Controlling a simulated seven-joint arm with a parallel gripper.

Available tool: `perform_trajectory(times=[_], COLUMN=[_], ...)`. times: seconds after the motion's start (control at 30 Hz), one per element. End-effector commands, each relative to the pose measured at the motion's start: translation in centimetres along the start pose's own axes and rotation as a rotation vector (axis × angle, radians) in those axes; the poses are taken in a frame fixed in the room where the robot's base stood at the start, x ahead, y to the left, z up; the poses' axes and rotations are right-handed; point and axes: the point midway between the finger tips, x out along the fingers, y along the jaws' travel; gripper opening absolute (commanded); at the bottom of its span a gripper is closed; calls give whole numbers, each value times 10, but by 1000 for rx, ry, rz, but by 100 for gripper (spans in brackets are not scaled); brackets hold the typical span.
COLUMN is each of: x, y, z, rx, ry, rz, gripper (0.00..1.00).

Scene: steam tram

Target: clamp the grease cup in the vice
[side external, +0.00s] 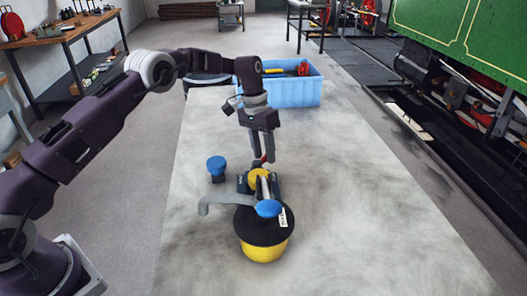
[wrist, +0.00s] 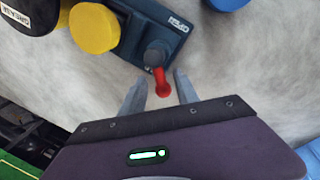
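The vice (wrist: 160,30) is a dark blue-grey block with a white label; it also shows in the side view (side external: 243,183), partly covered. Its grey screw end carries a red handle (wrist: 161,82). A yellow cylinder (wrist: 94,28) is at the vice's other end; whether it is gripped there I cannot tell. A black part labelled GREASE (wrist: 14,10) is cut off at the wrist view's corner; in the side view a black disc with a tag (side external: 245,222) tops a yellow base. My gripper (wrist: 159,74) is open, its fingers either side of the red handle; contact is unclear.
A blue-topped piece (side external: 216,164) stands left of the vice. A grey bent pipe (side external: 215,199) and a blue knob (side external: 268,208) are by the black disc. A blue crate (side external: 290,92) stands behind. The surface's right side is clear.

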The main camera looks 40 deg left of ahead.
Motion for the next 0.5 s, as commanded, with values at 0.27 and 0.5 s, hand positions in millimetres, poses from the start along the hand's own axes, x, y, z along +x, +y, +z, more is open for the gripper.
perform_trajectory(times=[0.27, 0.5], x=[-33, -69], y=[0, 0], z=[-1, 0], rx=[0, -1], ry=[3, 1], rz=[-1, 0], gripper=[37, 37])
